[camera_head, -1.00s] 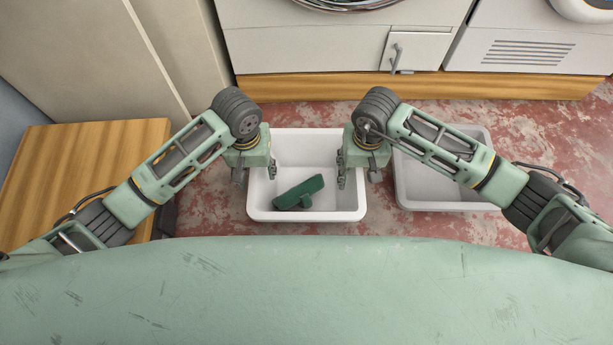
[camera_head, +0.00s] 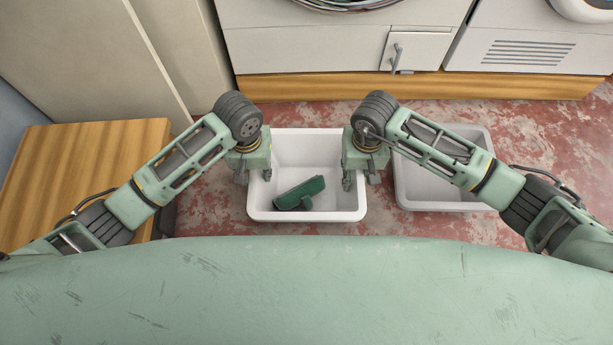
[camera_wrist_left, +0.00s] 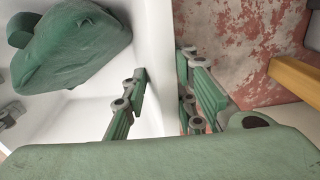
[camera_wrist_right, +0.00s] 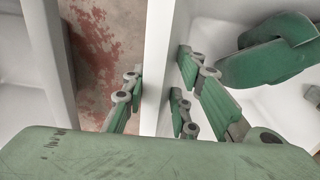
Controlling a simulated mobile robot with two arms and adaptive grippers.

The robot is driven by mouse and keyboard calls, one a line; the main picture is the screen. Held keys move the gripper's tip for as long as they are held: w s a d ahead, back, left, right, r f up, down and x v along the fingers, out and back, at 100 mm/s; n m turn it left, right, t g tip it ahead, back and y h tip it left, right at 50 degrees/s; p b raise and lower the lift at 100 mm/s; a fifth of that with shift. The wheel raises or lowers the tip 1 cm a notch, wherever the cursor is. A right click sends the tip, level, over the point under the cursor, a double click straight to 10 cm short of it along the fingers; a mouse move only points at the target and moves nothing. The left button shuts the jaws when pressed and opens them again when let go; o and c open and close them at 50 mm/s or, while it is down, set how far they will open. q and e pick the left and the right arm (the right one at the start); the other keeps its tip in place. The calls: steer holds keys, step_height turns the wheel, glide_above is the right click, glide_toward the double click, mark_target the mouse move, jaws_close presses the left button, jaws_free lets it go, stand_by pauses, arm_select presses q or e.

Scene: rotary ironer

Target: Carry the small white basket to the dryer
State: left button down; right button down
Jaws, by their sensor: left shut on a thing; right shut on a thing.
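The small white basket (camera_head: 310,212) stands on the floor in the middle of the head view, with a dark green object (camera_head: 300,194) lying inside it. My left gripper (camera_head: 254,180) is shut on the basket's left wall, one finger inside and one outside; the wall shows between the fingers in the left wrist view (camera_wrist_left: 162,112). My right gripper (camera_head: 358,181) is shut on the right wall the same way; that wall shows in the right wrist view (camera_wrist_right: 156,70). A white dryer-like machine with a round door (camera_head: 345,4) is partly in view at the top.
A second, greyer basket (camera_head: 445,205) stands close on the right. A wooden-topped table or box (camera_head: 80,165) is at the left. A wooden plinth (camera_head: 310,87) runs under the machines. Bare red floor (camera_head: 210,190) lies left of the basket.

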arm_select(q)
steer(key=shift+a+r, duration=0.1)
steer(key=shift+a, duration=0.05)
arm_select(e)
steer(key=shift+d+r, duration=0.1)
steer(key=shift+d, duration=0.05)
